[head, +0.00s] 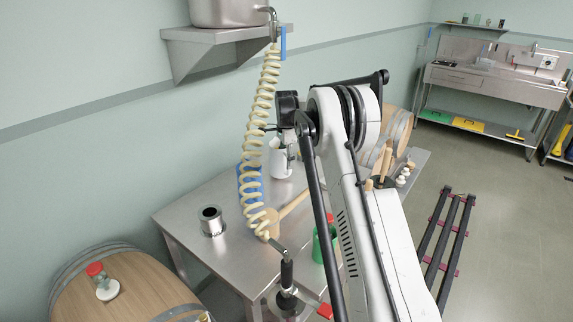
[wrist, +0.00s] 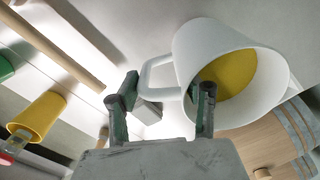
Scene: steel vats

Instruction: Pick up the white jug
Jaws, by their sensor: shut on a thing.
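The white jug (wrist: 225,75) is large in the wrist view, its open mouth facing the camera at a tilt. Yellow shows inside it. Its handle (wrist: 158,80) points left and lies between the two fingers of my gripper (wrist: 165,92), which is shut on it. In the head view a white body (head: 279,160), seemingly the jug, shows over the back of the steel table, partly covered by my arm. My fingers are hidden there. I cannot tell whether the jug touches the table.
The steel table (head: 190,233) holds a steel cup (head: 211,221), a wooden mallet (head: 290,207) and a green container (head: 320,247). A coiled hose (head: 256,130) hangs in front. A steel vat (head: 225,12) sits on a wall shelf.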

